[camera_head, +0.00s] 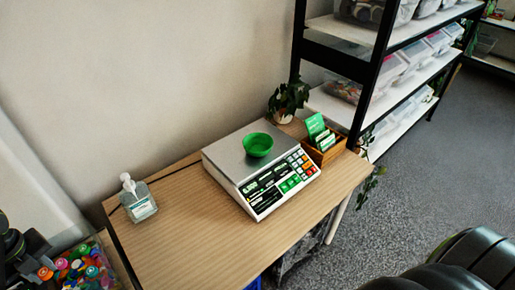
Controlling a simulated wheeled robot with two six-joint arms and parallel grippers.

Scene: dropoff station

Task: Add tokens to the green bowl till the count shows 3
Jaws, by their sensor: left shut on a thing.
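The green bowl (258,145) sits on the steel pan of a white counting scale (230,158) on the wooden table. I see no token inside the bowl at this size. The scale's display panel faces the front, but its count is too small to read. A clear bin of colourful tokens (85,268) is at the bottom left, partly cut off. My left gripper (38,258) is dark, at the left edge by the bin, far from the bowl. It is shut on a small token, mostly hidden at its fingertips. My right gripper is out of view.
A clear pump bottle (138,198) stands on the table's left part. A wooden box with green cards (323,140) and a potted plant (287,98) stand beside and behind the scale. A black-framed shelf (375,70) rises at the right. The table (180,245) is clear in front.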

